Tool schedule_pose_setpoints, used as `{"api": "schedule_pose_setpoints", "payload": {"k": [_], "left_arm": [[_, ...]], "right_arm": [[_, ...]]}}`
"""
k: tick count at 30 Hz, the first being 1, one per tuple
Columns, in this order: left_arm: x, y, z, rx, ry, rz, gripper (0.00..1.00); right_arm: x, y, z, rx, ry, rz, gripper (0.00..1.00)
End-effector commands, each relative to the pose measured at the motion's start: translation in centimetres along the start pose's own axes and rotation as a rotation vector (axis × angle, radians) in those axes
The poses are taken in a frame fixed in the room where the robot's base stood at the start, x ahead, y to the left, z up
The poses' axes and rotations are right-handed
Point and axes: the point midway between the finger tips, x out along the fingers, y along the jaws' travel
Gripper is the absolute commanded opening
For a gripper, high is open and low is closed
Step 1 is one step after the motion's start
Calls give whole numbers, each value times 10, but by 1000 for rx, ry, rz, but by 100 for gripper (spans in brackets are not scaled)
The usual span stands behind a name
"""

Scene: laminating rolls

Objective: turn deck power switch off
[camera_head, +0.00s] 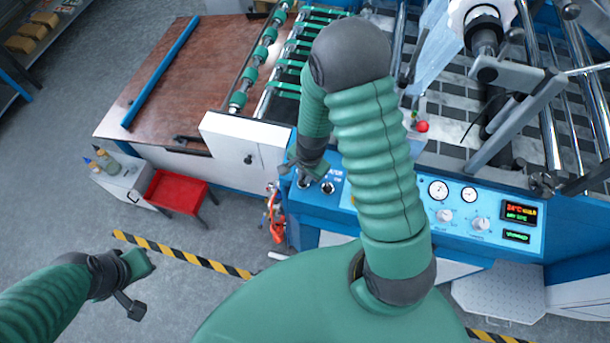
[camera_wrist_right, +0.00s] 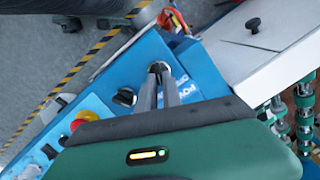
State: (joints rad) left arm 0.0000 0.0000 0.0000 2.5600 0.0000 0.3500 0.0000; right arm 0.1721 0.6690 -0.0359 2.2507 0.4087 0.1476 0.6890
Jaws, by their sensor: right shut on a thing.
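The deck power switch (camera_wrist_right: 158,67) is a small dark knob on the blue control panel, beside white lettering that starts "POW" in the right wrist view. My right gripper (camera_wrist_right: 164,80) has its two grey fingers shut on this knob, which they partly cover. In the head view my right gripper (camera_head: 303,178) reaches down to the left end of the blue panel (camera_head: 400,212), and its own wrist hides much of the switch. My left gripper (camera_head: 137,308) hangs over the floor at the lower left, away from the machine. Its jaw state is unclear.
A second black knob (camera_wrist_right: 125,96) sits close beside the switch. A red stop button (camera_wrist_right: 87,116) on yellow is farther along the panel. Gauges (camera_head: 438,190) and a lit display (camera_head: 521,211) are at the right.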

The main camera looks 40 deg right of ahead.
Motion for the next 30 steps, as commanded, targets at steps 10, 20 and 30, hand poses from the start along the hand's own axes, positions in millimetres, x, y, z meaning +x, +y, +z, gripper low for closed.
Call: {"api": "schedule_pose_setpoints", "payload": {"k": [10,20,30], "left_arm": [[-12,0,-3,0,0,0,0],[-19,0,-4,0,0,0,0],[-22,0,-5,0,0,0,0]], "right_arm": [[1,-3,-2,-268,2,56,0],[2,-9,0,-575,3,113,0],[3,-12,3,-824,3,160,0]]}}
